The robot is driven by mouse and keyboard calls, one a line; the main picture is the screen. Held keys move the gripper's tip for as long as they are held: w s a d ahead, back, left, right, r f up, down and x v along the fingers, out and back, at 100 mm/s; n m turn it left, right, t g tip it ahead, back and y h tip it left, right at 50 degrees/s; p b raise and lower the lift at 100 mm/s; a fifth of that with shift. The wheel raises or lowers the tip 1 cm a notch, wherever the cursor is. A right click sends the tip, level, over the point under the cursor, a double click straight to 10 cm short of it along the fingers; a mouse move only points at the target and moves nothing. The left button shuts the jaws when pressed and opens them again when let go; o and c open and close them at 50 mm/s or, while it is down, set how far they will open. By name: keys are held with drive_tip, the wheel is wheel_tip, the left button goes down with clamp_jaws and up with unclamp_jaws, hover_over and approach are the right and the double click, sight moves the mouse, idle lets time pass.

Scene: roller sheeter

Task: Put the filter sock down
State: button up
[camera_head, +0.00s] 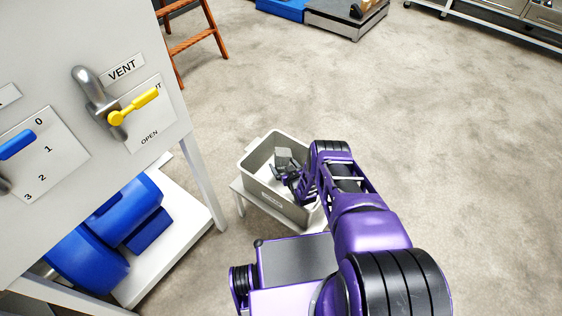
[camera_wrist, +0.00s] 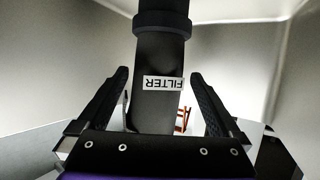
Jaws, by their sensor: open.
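The filter sock (camera_wrist: 160,70) is a dark cylinder with a collar and a white FILTER label that appears upside down in the wrist view. It lies between my two black fingers, with a gap visible on each side. My gripper (camera_wrist: 165,105) is open around it and does not clamp it. In the head view my gripper (camera_head: 287,172) reaches down into a grey bin (camera_head: 252,172). A small grey piece (camera_head: 284,156) shows at the gripper inside the bin; I cannot tell whether it is the sock. Where the sock touches the bin is hidden.
The bin stands on a small white stand (camera_head: 240,190). A white panel (camera_head: 45,70) with a yellow lever (camera_head: 135,106) and a blue lever is at left, above a blue motor (camera_head: 115,235). An orange ladder (camera_head: 195,40) stands behind. The floor at right is clear.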

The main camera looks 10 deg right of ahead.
sight(284, 166)
drive_tip(key=shift+p+v, duration=0.65)
drive_tip(key=shift+v, duration=1.95)
